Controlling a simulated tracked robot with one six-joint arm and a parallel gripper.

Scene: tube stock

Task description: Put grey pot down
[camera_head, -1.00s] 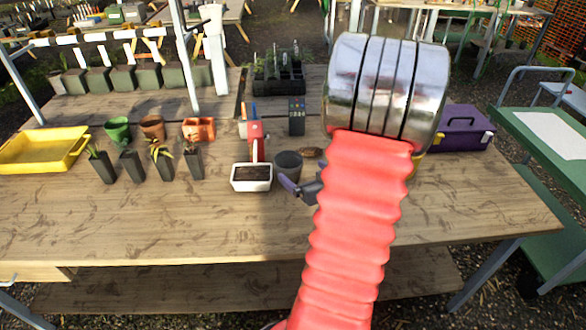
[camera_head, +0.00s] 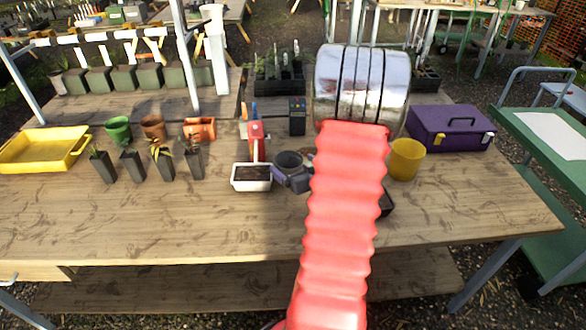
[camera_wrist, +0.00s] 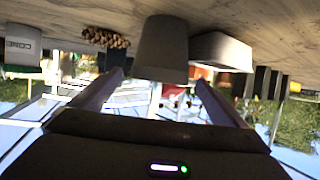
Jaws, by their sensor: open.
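The grey pot (camera_head: 289,160) is upright on the wooden bench (camera_head: 180,225), just right of a white tray of dark soil (camera_head: 252,185). My gripper (camera_head: 293,180) is low at the near side of the pot, partly covered by my red arm. In the wrist view, which is upside down, the grey pot (camera_wrist: 162,48) stands in front of the gap between my two spread fingers, its narrow base toward the bench top. My gripper (camera_wrist: 157,80) is open. Whether a finger touches the pot cannot be told.
A red tool (camera_head: 256,135) and a dark handheld device (camera_head: 297,117) are behind the pot. A yellow pot (camera_head: 406,159) and a purple toolbox (camera_head: 451,127) are to the right. Several seedling pots (camera_head: 162,165) stand left. The bench front is clear.

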